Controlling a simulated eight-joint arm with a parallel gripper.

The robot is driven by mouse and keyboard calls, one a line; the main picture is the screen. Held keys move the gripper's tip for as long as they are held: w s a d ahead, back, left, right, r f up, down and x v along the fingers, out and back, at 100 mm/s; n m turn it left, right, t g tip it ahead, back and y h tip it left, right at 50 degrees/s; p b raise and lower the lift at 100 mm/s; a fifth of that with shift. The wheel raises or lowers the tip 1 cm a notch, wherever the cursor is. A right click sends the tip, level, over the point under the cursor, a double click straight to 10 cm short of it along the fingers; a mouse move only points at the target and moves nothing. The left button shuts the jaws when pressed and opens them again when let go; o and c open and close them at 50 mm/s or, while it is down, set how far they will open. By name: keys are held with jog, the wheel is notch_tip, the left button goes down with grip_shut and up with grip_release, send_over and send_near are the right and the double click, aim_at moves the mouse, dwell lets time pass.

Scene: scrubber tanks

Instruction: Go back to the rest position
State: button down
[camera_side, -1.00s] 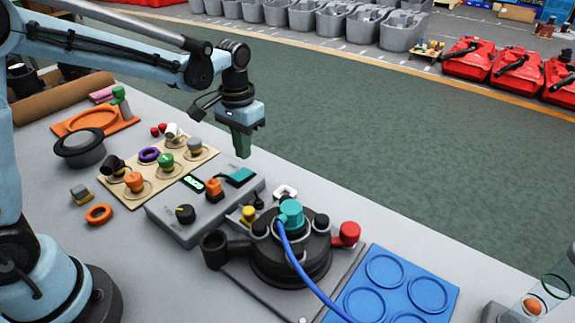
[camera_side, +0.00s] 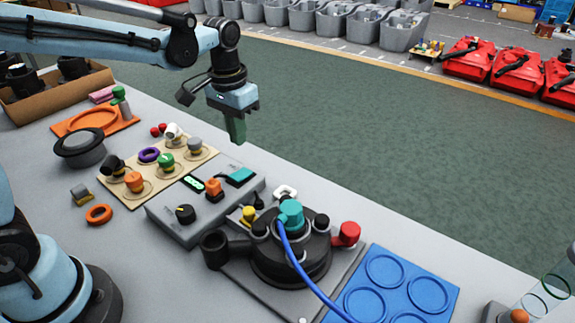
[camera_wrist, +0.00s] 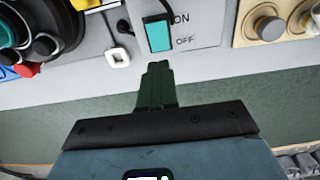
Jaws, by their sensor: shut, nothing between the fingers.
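My gripper (camera_side: 236,128) hangs in the air above the far edge of the table, behind the grey control box (camera_side: 180,228). Its green fingers are together and empty. In the wrist view my gripper (camera_wrist: 155,72) points toward the box's teal switch (camera_wrist: 159,36), with ON and OFF lettering beside it. The fingers look clear of the switch and of everything else.
A black round fixture (camera_side: 290,262) with a teal cap and blue hose stands right of the box. A blue tray (camera_side: 437,295) lies beyond it. A beige board (camera_side: 118,190) with several coloured caps is left. The green floor behind is clear.

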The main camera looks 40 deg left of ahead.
jog(key=s+r+t, duration=0.1)
jog(key=s+t, duration=0.5)
jog(key=s, duration=0.5)
jog(key=shift+s+a+t, duration=0.25)
jog(key=shift+s+t, duration=0.05)
